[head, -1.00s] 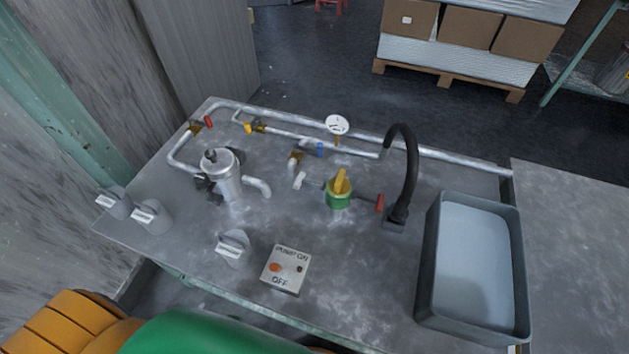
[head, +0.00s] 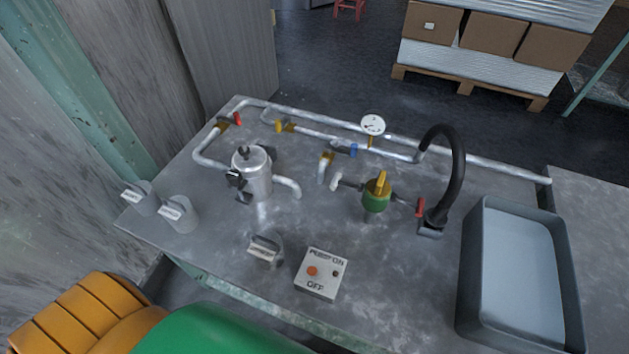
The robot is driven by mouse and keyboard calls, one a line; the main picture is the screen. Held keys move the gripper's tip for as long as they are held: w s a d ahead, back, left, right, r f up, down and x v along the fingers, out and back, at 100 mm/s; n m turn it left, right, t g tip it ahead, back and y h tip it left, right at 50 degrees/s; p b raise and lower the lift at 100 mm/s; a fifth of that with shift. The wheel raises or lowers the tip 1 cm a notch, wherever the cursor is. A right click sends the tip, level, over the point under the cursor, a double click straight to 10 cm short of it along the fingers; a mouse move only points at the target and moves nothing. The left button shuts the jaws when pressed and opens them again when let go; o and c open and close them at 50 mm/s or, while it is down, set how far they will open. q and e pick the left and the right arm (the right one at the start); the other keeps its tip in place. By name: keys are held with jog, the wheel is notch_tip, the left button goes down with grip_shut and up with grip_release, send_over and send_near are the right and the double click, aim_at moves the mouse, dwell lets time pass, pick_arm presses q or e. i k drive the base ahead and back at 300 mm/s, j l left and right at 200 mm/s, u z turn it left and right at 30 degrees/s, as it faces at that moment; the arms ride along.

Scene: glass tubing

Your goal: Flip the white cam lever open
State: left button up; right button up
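A small white-ended lever (head: 335,184) sits in the middle of the bench, on the left side of a green fitting (head: 376,201) with a yellow top. It looks like the white cam lever; it is small and I cannot tell its exact position. A short bent pipe with a brass end (head: 326,166) stands just behind and left of it. Neither of my grippers is in view, and nothing is seen touching the lever.
A metal pot-like vessel (head: 253,176) stands to the left. A black curved spout (head: 459,170) and a grey basin (head: 468,270) are on the right. A pump switch box (head: 320,274) and grey knobs (head: 264,251) are nearer. A gauge (head: 373,125) stands behind. The bench between is bare.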

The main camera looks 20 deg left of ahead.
aim_at(336, 180)
jog(key=k+j, duration=0.15)
jog(key=j, duration=0.25)
jog(key=k+j, duration=0.15)
jog(key=j, duration=0.2)
jog(key=k+j, duration=0.15)
jog(key=j, duration=0.25)
